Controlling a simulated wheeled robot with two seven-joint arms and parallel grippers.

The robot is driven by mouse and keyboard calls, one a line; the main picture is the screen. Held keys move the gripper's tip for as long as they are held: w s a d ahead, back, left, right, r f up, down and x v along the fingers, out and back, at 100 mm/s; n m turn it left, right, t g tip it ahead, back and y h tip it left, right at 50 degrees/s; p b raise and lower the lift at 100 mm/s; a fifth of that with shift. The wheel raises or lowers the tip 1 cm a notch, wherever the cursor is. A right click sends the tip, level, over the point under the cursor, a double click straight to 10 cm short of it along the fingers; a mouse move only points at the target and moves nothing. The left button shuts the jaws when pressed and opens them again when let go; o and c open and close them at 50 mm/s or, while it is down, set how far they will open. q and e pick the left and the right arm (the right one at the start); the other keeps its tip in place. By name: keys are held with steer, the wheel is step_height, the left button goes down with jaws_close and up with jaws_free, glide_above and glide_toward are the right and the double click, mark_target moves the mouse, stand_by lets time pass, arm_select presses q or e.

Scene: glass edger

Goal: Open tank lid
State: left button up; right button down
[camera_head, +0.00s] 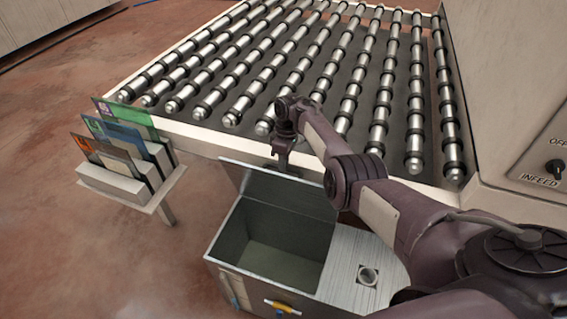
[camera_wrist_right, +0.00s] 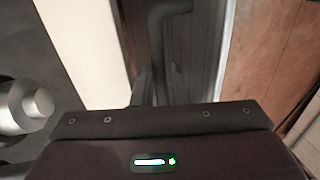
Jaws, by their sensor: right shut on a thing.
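The tank (camera_head: 222,225) is a grey metal box in front of the roller table, and its inside is visible. Its lid (camera_head: 310,200) stands raised and tilted up at the back of the opening, against the table side. My right gripper (camera_head: 283,165) is at the lid's upper edge, shut on the lid. In the right wrist view, the grey lid surface (camera_wrist_right: 203,55) and a dark bent bar (camera_wrist_right: 157,45) show beyond the gripper body. My left gripper is out of view.
The roller table (camera_head: 205,143) with several metal rollers lies behind the tank. A rack (camera_head: 125,185) with coloured cards stands at the left. A cabinet with an infeed knob (camera_head: 555,167) is at the right. Red floor (camera_head: 60,240) is clear at the left.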

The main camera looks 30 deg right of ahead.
steer(key=shift+s+f, duration=0.35)
steer(key=shift+f, duration=0.1)
steer(key=c, duration=1.8)
jaws_free()
steer(key=o, duration=0.3)
steer(key=shift+w+d+f, duration=0.15)
steer(key=shift+w+d, duration=0.05)
steer(key=shift+w, duration=0.25)
steer(key=shift+o, duration=0.2)
steer(key=shift+s+a+r, duration=0.1)
steer(key=shift+a+r, duration=0.05)
steer(key=shift+r, duration=0.25)
steer(key=v, duration=0.7)
steer(key=shift+r, duration=0.25)
